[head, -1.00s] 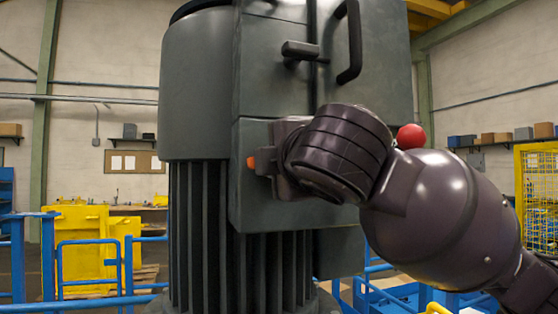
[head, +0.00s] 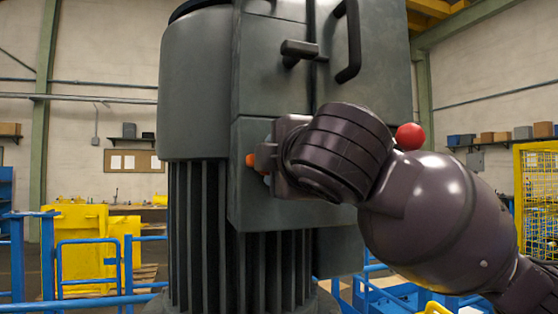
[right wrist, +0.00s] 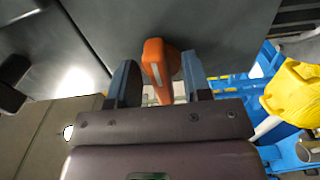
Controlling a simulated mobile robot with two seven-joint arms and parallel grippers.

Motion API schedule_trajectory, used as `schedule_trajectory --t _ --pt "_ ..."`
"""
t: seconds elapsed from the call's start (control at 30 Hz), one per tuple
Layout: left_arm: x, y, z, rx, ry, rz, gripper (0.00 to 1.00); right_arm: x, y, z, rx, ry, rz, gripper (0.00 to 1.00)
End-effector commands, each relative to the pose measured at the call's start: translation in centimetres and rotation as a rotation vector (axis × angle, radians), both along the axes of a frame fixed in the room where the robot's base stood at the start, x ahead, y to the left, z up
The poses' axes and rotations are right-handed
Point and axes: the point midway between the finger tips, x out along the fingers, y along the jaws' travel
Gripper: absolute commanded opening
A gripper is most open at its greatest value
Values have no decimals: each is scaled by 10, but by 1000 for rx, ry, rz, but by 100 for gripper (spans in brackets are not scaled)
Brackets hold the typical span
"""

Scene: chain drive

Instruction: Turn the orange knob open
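The orange knob (head: 263,158) sits on the front of the dark grey-green housing (head: 262,208), low on its left half. In the right wrist view the knob (right wrist: 158,62) stands between the two blue-grey fingers of my right gripper (right wrist: 161,82). The fingers are apart, with a narrow gap at the left finger; the right finger is very near the knob, and contact cannot be told. In the head view my right wrist comes in from the right and hides most of the gripper. My left gripper is not in view.
A black lever handle (head: 299,50) and a curved black pull handle (head: 350,45) stick out of the housing above my wrist. A red ball-shaped part (head: 410,136) shows behind my right arm. Blue railings (head: 90,268) and yellow crates (head: 75,250) stand behind at left.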

Motion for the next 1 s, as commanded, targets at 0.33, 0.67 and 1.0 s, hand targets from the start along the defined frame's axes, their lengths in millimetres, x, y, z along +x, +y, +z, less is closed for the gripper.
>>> schedule_trajectory --t 0.33,0.67,1.0 --pt "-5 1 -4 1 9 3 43 -8 -2 0 0 -2 2 45" --pt "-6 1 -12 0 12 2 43 -61 -19 0 -1 -4 3 45" --pt "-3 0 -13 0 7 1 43 -99 -32 0 -1 -1 0 45"
